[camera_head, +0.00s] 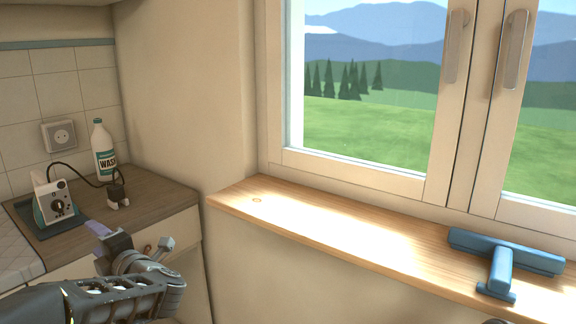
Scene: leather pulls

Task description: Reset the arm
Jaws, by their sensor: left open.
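My left arm comes in from the bottom left, and its dark grey gripper (132,241) is open in front of the counter's drawer fronts. I see nothing held between its fingers, one of which has a purple-tinted part at its end. My right gripper does not show clearly; only a small dark shape sits at the bottom edge, right of the middle.
A wooden sill (330,235) runs under the closed window, with a blue squeegee (500,262) at its right end. The counter (150,195) holds a white wash bottle (104,152), a small corded device (55,203) and a dark plug (118,195). The sill's left half is clear.

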